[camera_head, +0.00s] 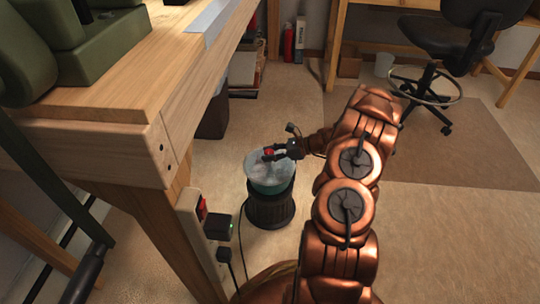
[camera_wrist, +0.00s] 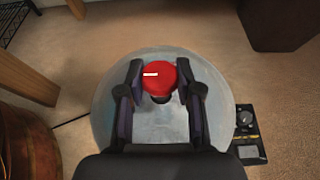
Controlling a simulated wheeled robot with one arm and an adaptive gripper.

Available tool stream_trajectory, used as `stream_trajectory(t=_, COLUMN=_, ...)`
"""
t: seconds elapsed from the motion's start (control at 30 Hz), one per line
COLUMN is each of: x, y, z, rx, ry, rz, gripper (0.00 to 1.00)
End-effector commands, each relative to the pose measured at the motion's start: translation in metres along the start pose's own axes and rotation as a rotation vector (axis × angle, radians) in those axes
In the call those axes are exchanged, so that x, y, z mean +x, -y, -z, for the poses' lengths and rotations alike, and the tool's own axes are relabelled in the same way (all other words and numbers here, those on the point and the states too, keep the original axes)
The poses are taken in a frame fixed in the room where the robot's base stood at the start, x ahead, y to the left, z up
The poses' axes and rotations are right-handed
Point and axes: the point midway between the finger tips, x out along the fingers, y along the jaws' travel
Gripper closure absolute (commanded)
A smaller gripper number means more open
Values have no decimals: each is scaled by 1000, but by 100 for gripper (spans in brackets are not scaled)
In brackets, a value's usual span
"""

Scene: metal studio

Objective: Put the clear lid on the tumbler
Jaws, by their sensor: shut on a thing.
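The tumbler (camera_head: 268,187) is a teal bowl on a black ribbed base, standing on the floor beside the workbench. The clear lid (camera_wrist: 162,128) is a round translucent disc with a red knob (camera_wrist: 159,78) at its centre. My gripper (camera_wrist: 160,83) is shut on the red knob, one finger on each side. In the head view my gripper (camera_head: 275,153) and the lid are over the tumbler's bowl. I cannot tell whether the lid touches the rim. The lid hides most of the bowl in the wrist view.
A wooden workbench (camera_head: 120,95) stands at the left, its leg close to the tumbler. A power strip (camera_head: 205,228) with a plug and cable is on that leg. A small control box (camera_wrist: 248,145) lies right of the lid. Open floor (camera_head: 430,215) lies to the right.

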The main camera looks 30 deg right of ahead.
Motion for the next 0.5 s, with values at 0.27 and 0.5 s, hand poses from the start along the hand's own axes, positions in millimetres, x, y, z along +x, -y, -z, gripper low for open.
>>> stream_trajectory(t=0.27, x=0, y=0, z=0, rx=-1, ry=0, rz=-1, gripper=58)
stream_trajectory(t=0.5, x=0, y=0, z=0, rx=0, ry=0, rz=-1, gripper=41)
